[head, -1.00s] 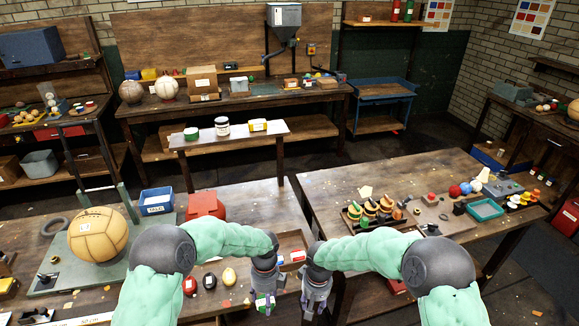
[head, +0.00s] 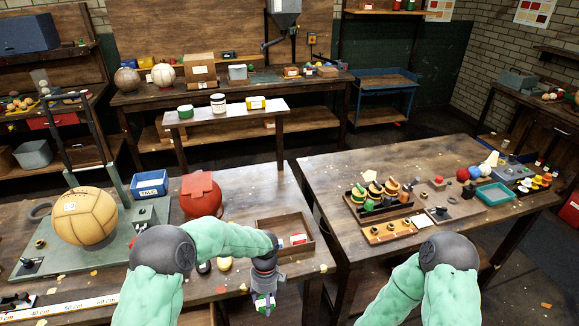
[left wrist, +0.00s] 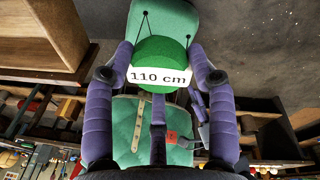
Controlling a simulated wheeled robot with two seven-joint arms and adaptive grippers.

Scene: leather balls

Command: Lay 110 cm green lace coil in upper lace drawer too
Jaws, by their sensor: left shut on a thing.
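The green lace coil (left wrist: 160,50) with a white "110 cm" label (left wrist: 158,77) is between the purple fingers of my left gripper in the left wrist view. My left gripper (head: 264,304) is shut on it. In the head view only a small green bit shows, near the table's front edge. My right gripper is out of view; its arm drops below the bottom edge. I cannot pick out the upper lace drawer with certainty. Wooden box-like parts (left wrist: 50,38) show at the upper left of the left wrist view, and others lie at its right edge.
A shallow wooden tray (head: 265,228) with red and white items lies on the left table, right of a red object (head: 201,194). A tan ball (head: 86,216) rests on a green base plate (head: 35,251). A gap separates the right table (head: 420,165).

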